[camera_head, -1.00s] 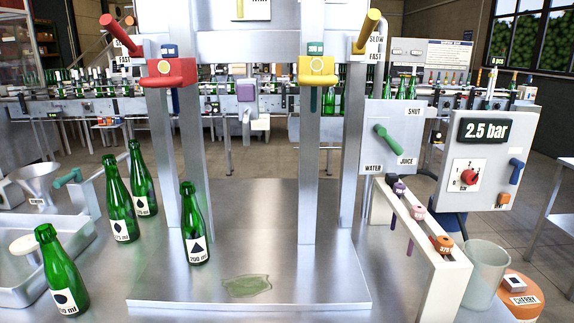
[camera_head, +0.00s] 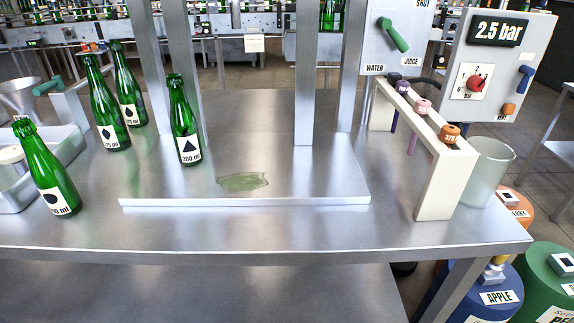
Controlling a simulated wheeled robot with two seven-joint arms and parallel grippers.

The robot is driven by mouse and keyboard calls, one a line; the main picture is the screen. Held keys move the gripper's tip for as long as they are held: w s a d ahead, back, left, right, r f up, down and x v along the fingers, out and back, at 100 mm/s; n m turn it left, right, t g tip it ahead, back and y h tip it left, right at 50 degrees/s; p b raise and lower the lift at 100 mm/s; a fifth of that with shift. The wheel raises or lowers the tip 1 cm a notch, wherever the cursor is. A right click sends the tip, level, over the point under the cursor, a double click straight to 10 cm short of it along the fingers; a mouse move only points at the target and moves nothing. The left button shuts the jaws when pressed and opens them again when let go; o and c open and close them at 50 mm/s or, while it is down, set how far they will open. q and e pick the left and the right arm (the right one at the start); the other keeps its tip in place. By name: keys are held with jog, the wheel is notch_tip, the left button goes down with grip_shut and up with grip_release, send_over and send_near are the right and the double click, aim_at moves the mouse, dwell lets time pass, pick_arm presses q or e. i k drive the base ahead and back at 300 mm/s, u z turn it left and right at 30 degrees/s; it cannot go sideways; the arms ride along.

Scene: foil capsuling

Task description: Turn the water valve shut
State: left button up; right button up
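The valve panel (camera_head: 377,58) is a grey box at the upper right, with labels SHUT at the top, WATER at lower left and JUICE at lower right. Its green valve handle (camera_head: 393,35) slants from upper left to lower right, its lower end toward JUICE. The panel's top edge is cut off by the frame. Neither of my grippers shows in the head view.
Green bottles, one of them labelled 200 ml (camera_head: 183,122), stand on the left of the steel table (camera_head: 300,232). A green puddle (camera_head: 242,181) lies on the raised plate. A white rack (camera_head: 432,185), a clear beaker (camera_head: 489,172) and a 2.5 bar pressure box (camera_head: 515,70) stand right.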

aim_at(50, 88)
jog(key=u, duration=3.95)
jog(key=i, duration=1.7)
jog(key=z, duration=2.75)
